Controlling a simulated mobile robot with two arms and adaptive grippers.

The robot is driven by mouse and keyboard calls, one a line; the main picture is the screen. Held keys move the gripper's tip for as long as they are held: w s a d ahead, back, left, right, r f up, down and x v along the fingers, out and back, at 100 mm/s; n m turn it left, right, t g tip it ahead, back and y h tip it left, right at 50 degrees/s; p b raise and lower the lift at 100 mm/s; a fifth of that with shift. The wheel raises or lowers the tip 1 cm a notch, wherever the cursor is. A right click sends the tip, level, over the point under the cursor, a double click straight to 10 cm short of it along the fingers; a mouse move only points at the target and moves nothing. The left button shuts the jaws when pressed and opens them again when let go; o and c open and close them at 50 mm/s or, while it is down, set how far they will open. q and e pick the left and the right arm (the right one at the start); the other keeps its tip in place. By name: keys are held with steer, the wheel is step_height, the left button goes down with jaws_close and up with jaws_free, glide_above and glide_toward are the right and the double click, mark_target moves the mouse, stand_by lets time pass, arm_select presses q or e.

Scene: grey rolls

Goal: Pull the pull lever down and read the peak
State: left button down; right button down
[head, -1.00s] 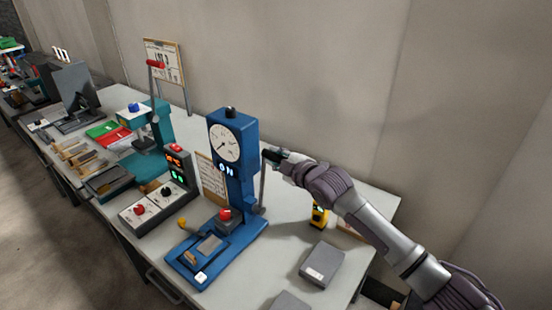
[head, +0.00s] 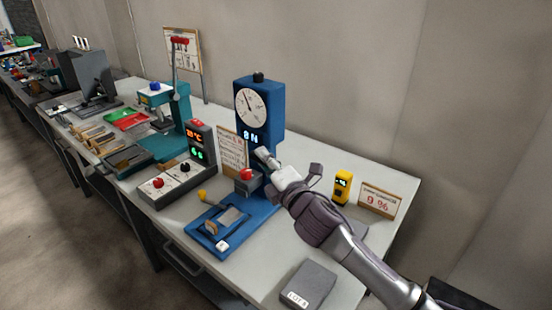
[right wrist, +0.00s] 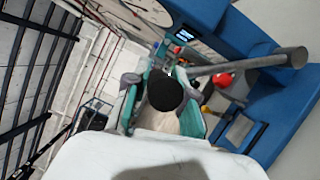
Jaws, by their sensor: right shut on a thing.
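The blue pull tester (head: 262,103) stands on the bench with a round dial (head: 250,106) on top. Its small display (head: 251,136) seems to read "8 N", though the digits are tiny. In the right wrist view the pull lever (right wrist: 245,66) is a grey rod ending in a black knob (right wrist: 165,93). My right gripper (head: 265,158) is shut on that knob, beside the tester's column at about display height. In the head view the arm and gripper hide most of the lever. A red button (head: 246,174) sits on the tester's lower part. My left gripper is out of view.
A control box (head: 170,183) and a teal press (head: 180,105) stand to the left. At right are a yellow meter (head: 342,187), a "9 %" card (head: 379,201) and a grey block (head: 307,284). The wall runs close behind.

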steer(key=s+a+f+n+y+b, duration=0.2)
steer(key=s+a+f+n+b, duration=0.1)
steer(key=s+f+n+b, duration=0.1)
step_height(320, 180, down, 2)
steer(key=n+b, duration=0.1)
steer(key=b, duration=0.2)
steer(key=shift+s+f, duration=0.15)
steer(key=shift+f, duration=0.05)
steer(key=shift+a+f, duration=0.1)
steer(key=c, duration=1.1)
jaws_free()
steer(key=shift+o, duration=0.6)
steer(key=v, duration=1.2)
steer(key=shift+f, duration=0.2)
